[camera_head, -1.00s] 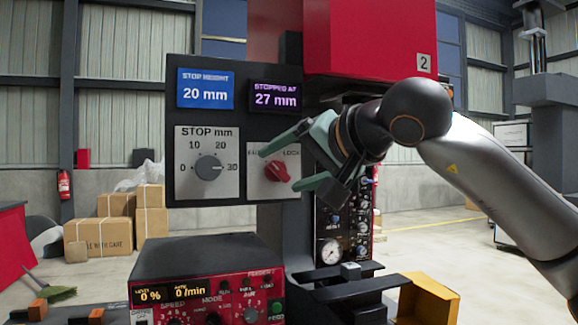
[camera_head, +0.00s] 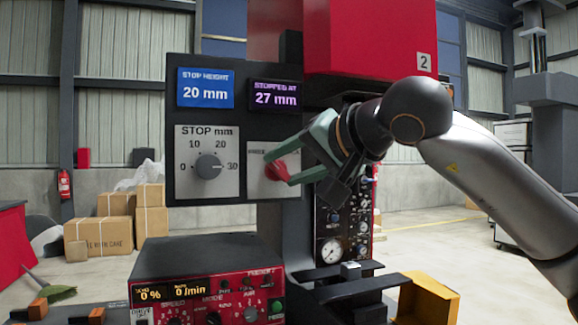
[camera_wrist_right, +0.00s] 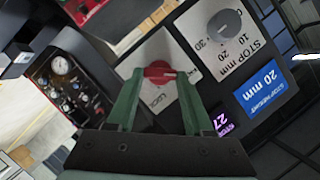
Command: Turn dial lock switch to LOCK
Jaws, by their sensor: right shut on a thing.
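The red dial lock switch (camera_head: 273,171) sits on a white plate (camera_head: 256,187) at the lower right of the dark panel. My right gripper (camera_head: 280,169) reaches it from the right, with its green fingers shut on the dial from both sides. In the right wrist view the dial (camera_wrist_right: 159,70) lies between the fingertips (camera_wrist_right: 160,77). The LOCK lettering is covered by a finger in the head view and only partly shows in the wrist view. I cannot read which mark the dial points to. My left gripper is not in view.
The grey STOP mm knob (camera_head: 208,166) is just left of the dial. Two displays, 20 mm (camera_head: 206,89) and 27 mm (camera_head: 276,95), sit above. A red control box (camera_head: 209,280) stands below, and a gauge panel (camera_head: 331,249) is beneath my right arm.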

